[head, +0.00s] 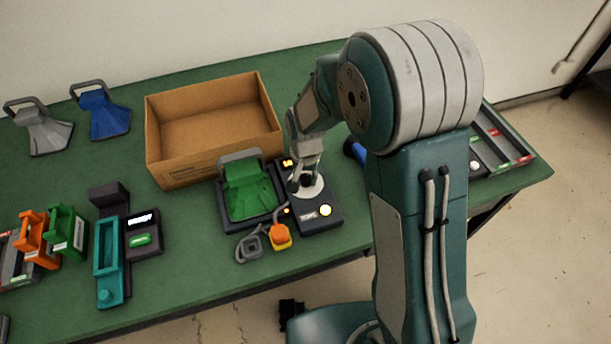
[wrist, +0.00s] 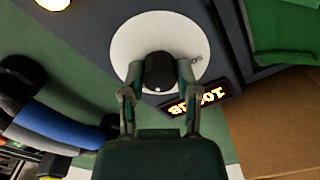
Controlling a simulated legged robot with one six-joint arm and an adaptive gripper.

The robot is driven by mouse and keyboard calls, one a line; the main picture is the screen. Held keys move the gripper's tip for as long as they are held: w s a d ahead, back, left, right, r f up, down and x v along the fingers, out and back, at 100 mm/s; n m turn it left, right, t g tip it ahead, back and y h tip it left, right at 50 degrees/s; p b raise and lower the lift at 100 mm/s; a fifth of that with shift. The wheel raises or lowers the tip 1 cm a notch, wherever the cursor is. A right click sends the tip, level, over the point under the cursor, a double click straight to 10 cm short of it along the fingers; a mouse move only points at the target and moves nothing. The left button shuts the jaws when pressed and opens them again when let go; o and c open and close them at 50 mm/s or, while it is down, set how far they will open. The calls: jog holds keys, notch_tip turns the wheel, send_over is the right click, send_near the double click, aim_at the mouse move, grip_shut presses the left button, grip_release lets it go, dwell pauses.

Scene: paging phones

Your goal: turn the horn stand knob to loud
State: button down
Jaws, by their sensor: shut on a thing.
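The horn stand (head: 318,216) is a dark base on the green table. A white round dial (head: 314,189) lies on it, with a black knob (wrist: 160,70) at its centre in the wrist view. My gripper (wrist: 160,77) has one finger on each side of the knob and is shut on it. A small pale mark on the knob faces the bottom of the wrist view. A lit orange display (wrist: 198,100) sits beside the dial; its text is upside down and hard to read. In the head view my gripper (head: 305,180) partly hides the knob.
A green horn (head: 245,188) rests in the cradle left of the dial. A cardboard box (head: 215,125) stands behind it. An orange button piece (head: 280,236) is in front. A blue-handled thing (wrist: 60,127) lies on the dial's other side. Grey and blue horns (head: 101,112) stand far left.

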aim_at(304, 176)
jog(key=shift+c, duration=1.8)
grip_release()
jog(key=shift+a, duration=0.1)
notch_tip(304, 176, up, 12)
jog(key=shift+f, duration=0.1)
